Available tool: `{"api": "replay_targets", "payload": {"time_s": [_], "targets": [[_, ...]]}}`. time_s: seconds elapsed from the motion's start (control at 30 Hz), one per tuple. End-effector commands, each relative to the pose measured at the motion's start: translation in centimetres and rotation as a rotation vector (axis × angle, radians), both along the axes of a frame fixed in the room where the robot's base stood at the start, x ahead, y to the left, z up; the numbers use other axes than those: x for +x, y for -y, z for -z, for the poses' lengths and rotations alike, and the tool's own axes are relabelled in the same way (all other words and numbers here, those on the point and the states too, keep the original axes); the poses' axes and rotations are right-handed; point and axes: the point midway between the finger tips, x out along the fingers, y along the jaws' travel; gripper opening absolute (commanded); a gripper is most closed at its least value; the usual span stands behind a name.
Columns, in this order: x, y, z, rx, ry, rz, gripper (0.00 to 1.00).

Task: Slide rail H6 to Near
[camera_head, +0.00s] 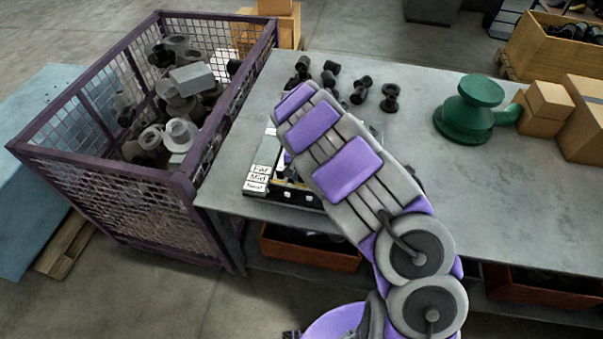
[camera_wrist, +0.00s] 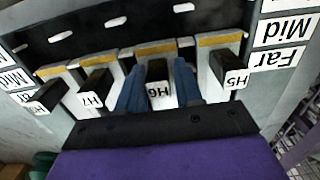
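Rail H6 (camera_wrist: 158,92) shows in the wrist view as a dark block with a white tag, which appears upside down. My gripper (camera_wrist: 160,80) has one blue finger on each side of it, with narrow gaps visible, so it looks open around the block. Contact lower down cannot be told. Rails H5 (camera_wrist: 235,78) and H7 (camera_wrist: 92,98) sit to either side, roughly in line with H6. Labels Far (camera_wrist: 274,58) and Mid (camera_wrist: 287,28) are at the right. In the head view my arm hides most of the rail unit (camera_head: 292,195) and my gripper.
The Near label (camera_head: 255,187) shows at the unit's left edge. Several black parts (camera_head: 361,90) stand behind it on the bench (camera_head: 520,215). A green part (camera_head: 470,110) and boxes (camera_head: 548,101) are to the right. A purple mesh crate (camera_head: 140,185) stands at left.

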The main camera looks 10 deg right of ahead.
Motion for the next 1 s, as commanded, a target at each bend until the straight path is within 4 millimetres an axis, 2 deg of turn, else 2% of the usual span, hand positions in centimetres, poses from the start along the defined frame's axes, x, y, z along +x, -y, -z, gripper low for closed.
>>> {"api": "replay_targets", "payload": {"time_s": [0.03, 0.3, 0.37, 0.77, 1.0], "targets": [[0.0, 0.0, 0.0, 0.0, 0.0, 0.0, 0.3], [0.0, 0.0, 0.0, 0.0, 0.0, 0.0, 0.04], [0.0, 0.0, 0.0, 0.001, 0.0, 0.0, 0.0], [-0.2, -0.2, 0.0, 0.0, 0.0, -0.001, 0.0], [-2.4, -0.9, 0.0, 0.001, -0.005, 0.001, 0.0]]}}
